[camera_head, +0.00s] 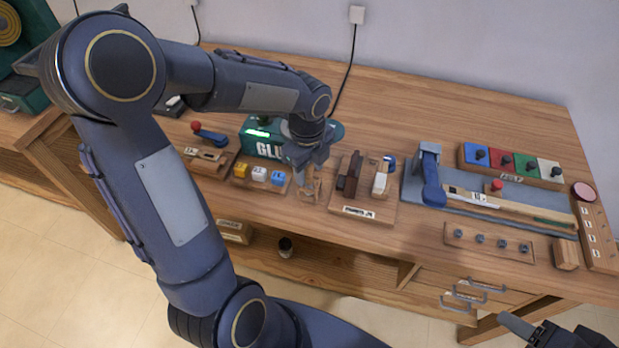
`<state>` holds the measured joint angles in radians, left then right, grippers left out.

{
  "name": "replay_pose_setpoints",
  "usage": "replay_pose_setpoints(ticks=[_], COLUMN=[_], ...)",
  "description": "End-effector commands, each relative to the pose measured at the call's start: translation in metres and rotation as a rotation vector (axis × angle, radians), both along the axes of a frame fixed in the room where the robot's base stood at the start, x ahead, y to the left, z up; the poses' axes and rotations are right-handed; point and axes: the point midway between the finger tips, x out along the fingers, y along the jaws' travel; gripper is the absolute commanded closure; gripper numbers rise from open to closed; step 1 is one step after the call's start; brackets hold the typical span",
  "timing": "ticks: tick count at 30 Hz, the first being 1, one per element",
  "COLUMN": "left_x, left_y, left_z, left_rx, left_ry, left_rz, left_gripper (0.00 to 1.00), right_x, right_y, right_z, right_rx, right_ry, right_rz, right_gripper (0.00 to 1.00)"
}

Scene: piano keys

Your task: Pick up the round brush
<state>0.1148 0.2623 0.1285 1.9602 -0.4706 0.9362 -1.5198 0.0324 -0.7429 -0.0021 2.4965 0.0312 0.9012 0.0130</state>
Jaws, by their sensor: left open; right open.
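I cannot clearly identify the round brush in the head view. A small tan-brown object (311,194) shows directly below my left gripper (307,170), on the table at the front of the green glue box; its shape is too small to tell. My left gripper points down over it, open, and I cannot tell whether the fingers touch it. My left arm covers much of the left side. My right gripper (528,330) is at the bottom right corner, partly cut off, open and away from the table items.
On the wooden table (450,110) stand the green glue box (258,138), a block tray (259,174), a board with dark and white keys (362,192), a grey board with a blue lever (431,180), a color-switch panel (513,164) and a knob strip (489,241). The back is clear.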

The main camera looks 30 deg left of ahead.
Motion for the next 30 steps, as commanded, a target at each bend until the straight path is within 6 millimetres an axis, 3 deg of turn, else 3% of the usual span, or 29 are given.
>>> replay_pose_setpoints(ticks=[2, 12, 22, 30], left_x=[0.0, 0.0, 0.0, 0.001], left_y=[0.0, 0.0, 0.0, 0.0], left_z=[0.0, 0.0, 0.008, 0.06], left_rx=[0.0, 0.0, 0.0, 0.0], left_ry=[0.0, 0.0, -0.002, -0.006], left_rz=[0.001, 0.001, 0.002, 0.001], left_gripper=[0.59, 1.0, 1.0, 1.0], right_x=[0.0, 0.0, 0.0, 0.0], right_y=[0.0, 0.0, 0.0, 0.0], right_z=[0.0, 0.0, 0.001, 0.005], right_rx=[0.0, 0.0, 0.0, 0.0], right_ry=[0.0, 0.0, 0.0, 0.0], right_rz=[0.0, 0.0, 0.0, 0.0], right_gripper=[0.44, 0.44, 0.44, 0.44])
